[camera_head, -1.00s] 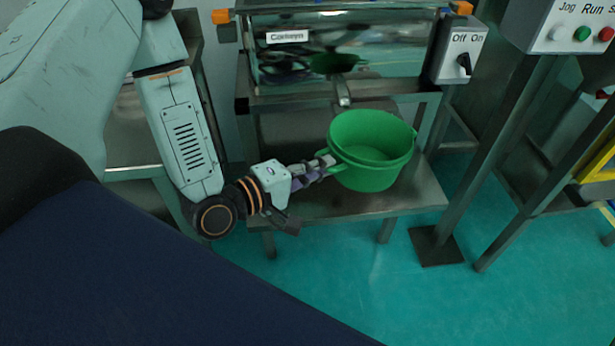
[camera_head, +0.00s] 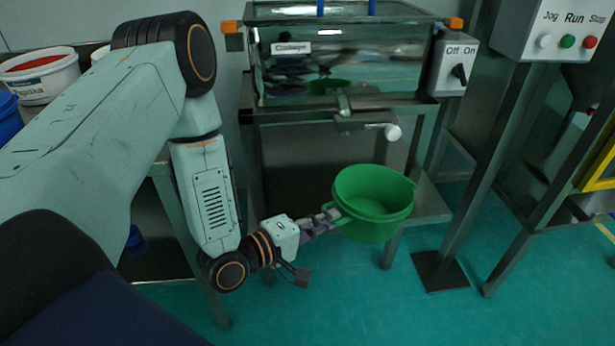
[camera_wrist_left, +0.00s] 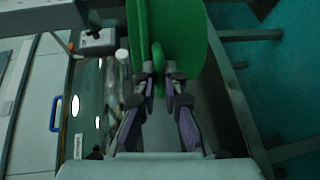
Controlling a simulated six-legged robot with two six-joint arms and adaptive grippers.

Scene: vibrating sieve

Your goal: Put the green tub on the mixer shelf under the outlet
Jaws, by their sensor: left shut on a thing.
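The green tub (camera_head: 372,205) is upright and empty inside, as far as the head view shows. My left gripper (camera_head: 328,219) is shut on the tub's left side, at its handle or rim. In the left wrist view the tub (camera_wrist_left: 190,35) stands beyond the fingertips of the gripper (camera_wrist_left: 165,80). The mixer (camera_head: 345,70) has an outlet (camera_head: 345,112) with a white-knobbed lever at its front. The mixer shelf (camera_head: 428,200) is below it, partly hidden behind the tub. The tub is in front of the shelf's front edge, lower in the picture than the outlet. My right gripper is not in view.
An Off/On switch box (camera_head: 455,62) is on the mixer's right. A control box (camera_head: 560,30) with buttons stands further right on a post. A white paprika tub (camera_head: 38,78) is at the left. Green floor (camera_head: 340,300) is clear in front.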

